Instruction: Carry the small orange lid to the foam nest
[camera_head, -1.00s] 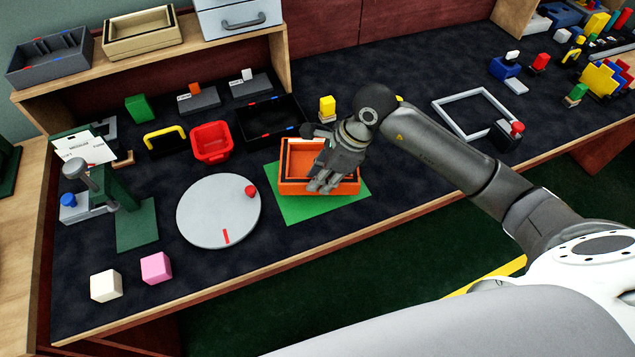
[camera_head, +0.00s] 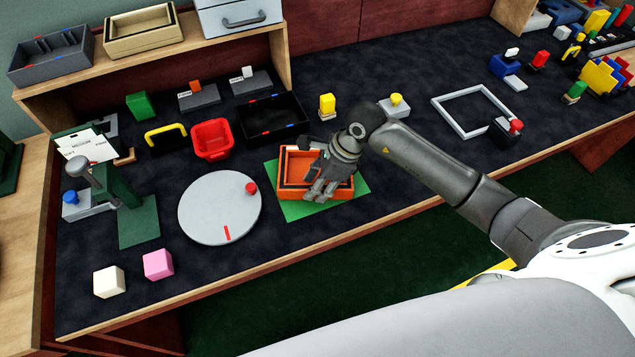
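An orange, open-topped box-like piece with dark inner edges (camera_head: 290,193) lies on a green mat (camera_head: 352,202). I cannot tell whether it is the small orange lid, the foam nest or both together. My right gripper (camera_head: 320,195) points down over its right half and hides part of it. Its fingers overlap the orange piece in the picture, and I cannot tell whether they touch or grip it. My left gripper is out of view.
A grey turntable (camera_head: 215,210) with a red knob lies left of the mat. A red bin (camera_head: 211,140) and a black tray (camera_head: 272,118) stand behind. A block with a yellow knob (camera_head: 396,104) stands behind my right arm. White and pink cubes (camera_head: 158,264) sit front left.

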